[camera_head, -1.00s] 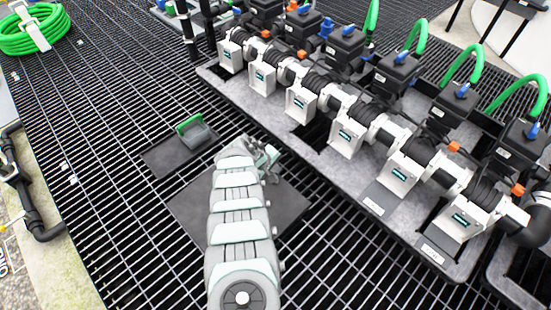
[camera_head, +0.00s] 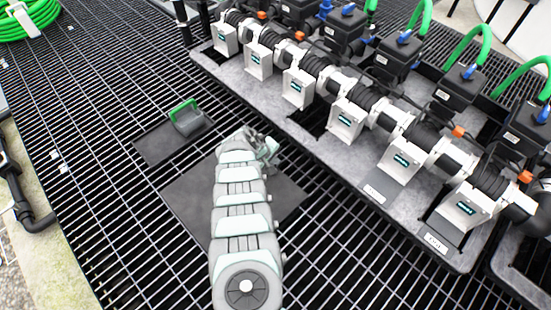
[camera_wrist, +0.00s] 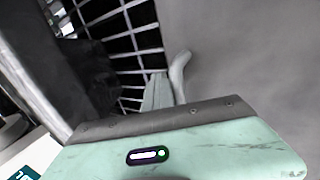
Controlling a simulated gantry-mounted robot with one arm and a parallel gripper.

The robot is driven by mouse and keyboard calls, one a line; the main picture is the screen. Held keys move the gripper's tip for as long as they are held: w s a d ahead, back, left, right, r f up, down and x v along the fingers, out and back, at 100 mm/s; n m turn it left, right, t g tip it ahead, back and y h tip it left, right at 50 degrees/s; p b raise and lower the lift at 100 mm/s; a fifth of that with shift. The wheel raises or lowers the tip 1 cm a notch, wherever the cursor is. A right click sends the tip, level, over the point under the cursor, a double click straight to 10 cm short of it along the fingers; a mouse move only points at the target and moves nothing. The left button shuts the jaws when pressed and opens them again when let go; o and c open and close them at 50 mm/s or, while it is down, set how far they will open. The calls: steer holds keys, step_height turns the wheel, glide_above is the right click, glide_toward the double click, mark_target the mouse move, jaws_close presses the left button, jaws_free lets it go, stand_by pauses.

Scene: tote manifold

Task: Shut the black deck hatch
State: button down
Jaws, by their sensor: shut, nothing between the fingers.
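A flat dark square panel (camera_head: 185,203), which looks like the black deck hatch, lies on the black grating in the head view. My arm covers its middle, and it looks level with the deck. My gripper (camera_head: 268,148) is at the panel's far edge, between it and the manifold. Whether it touches the panel is unclear. In the wrist view my gripper (camera_wrist: 166,88) is shut and empty. A plain grey surface (camera_wrist: 250,60) fills the right side there, close to the fingers, with grating behind them.
A smaller dark plate (camera_head: 152,148) with a green-rimmed grey scoop (camera_head: 187,118) lies beyond the panel, to the left. The manifold skid (camera_head: 330,150), with valves and green hoses, runs along the right. Open grating (camera_head: 110,220) lies to the left.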

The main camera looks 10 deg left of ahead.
step_height(320, 180, up, 14)
steer(key=p, duration=1)
